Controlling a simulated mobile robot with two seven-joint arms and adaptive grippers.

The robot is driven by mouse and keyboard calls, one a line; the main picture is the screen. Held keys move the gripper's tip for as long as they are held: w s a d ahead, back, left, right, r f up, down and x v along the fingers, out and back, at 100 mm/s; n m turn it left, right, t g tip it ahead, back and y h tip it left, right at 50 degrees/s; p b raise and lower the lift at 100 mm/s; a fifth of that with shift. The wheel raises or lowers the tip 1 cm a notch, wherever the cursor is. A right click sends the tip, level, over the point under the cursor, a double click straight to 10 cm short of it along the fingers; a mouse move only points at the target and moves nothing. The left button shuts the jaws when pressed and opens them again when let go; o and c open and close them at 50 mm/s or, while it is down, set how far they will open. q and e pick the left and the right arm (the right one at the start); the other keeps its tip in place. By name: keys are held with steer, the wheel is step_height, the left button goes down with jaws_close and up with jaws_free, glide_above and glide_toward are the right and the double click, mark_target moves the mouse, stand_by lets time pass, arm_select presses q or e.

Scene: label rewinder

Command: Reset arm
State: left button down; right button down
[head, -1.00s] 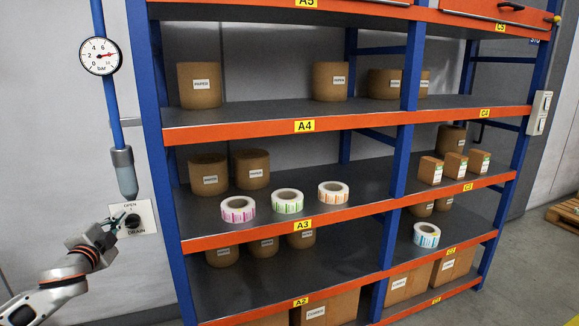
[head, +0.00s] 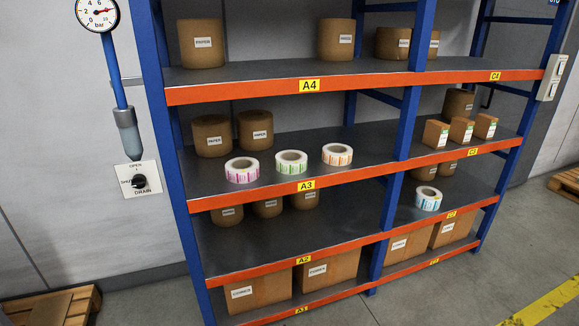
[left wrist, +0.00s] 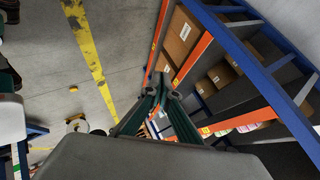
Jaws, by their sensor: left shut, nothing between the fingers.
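My left gripper (left wrist: 163,92) shows in the left wrist view, its fingers shut with nothing between them. It points along the shelf rack, with the orange beams to its right. No gripper or arm of mine is in the head view. A black drain knob (head: 139,181) sits on a white plate marked OPEN, SHUT and DRAIN on the wall left of the rack. Above it hang a grey filter bowl (head: 127,132) and a round pressure gauge (head: 97,12) on a blue pipe.
The blue and orange rack (head: 330,178) holds brown rolls, boxes and several label rolls, including a pink one (head: 242,170) and a blue one (head: 428,198). A wooden pallet (head: 52,307) lies at the lower left.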

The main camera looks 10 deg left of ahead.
arm_select(q)
steer(key=d+f+n+t, duration=0.1)
steer(key=d+n, duration=0.7)
steer(key=d, duration=1.2)
steer(key=shift+s+d+n+t+h, duration=0.2)
steer(key=shift+d+n+t+h, duration=0.1)
steer(key=shift+d, duration=0.05)
